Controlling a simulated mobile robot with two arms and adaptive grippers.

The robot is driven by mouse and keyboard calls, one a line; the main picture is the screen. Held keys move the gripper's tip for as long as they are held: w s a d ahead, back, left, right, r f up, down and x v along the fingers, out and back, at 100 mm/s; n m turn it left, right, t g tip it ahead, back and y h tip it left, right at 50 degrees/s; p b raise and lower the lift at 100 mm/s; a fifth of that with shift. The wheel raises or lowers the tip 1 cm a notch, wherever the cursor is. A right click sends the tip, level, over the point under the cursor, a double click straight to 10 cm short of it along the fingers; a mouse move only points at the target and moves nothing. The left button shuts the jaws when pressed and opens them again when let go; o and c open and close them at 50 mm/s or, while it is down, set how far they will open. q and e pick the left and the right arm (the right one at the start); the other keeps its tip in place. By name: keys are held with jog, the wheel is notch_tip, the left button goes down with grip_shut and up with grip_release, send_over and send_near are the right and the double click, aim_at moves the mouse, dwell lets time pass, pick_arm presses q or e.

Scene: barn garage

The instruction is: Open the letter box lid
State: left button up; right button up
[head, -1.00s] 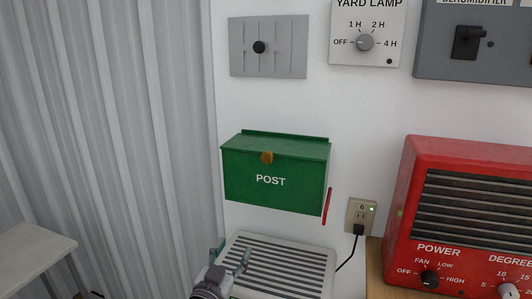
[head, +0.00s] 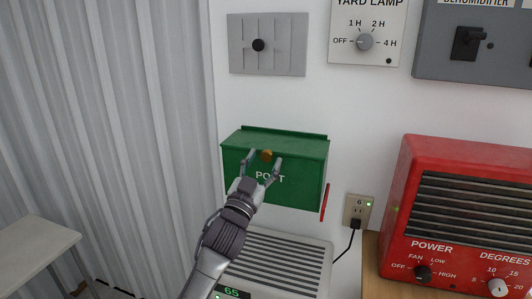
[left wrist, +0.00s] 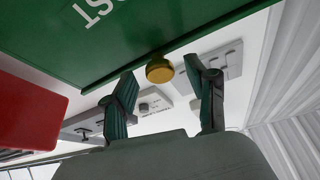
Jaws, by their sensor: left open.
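The green letter box (head: 300,185) marked POST hangs on the white wall, its sloped lid (head: 285,141) down. A round brass knob (head: 266,155) sits at the middle of the lid's front edge. My left gripper (head: 263,160) is open in front of the box, its two fingers on either side of the knob in the head view. In the left wrist view the yellow knob (left wrist: 159,69) lies just beyond and between the spread fingertips (left wrist: 160,68). I cannot tell whether a finger touches it. My right gripper is not in view.
A red flag (head: 324,203) is on the box's right side. A grey vented unit (head: 285,255) stands below, a socket with a plug (head: 358,209) to its right. The red heater (head: 465,210) fills the right. A slider panel (head: 267,45) and yard lamp dial (head: 364,41) are above.

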pick_arm(q)
jog(key=shift+x, duration=0.95)
grip_shut()
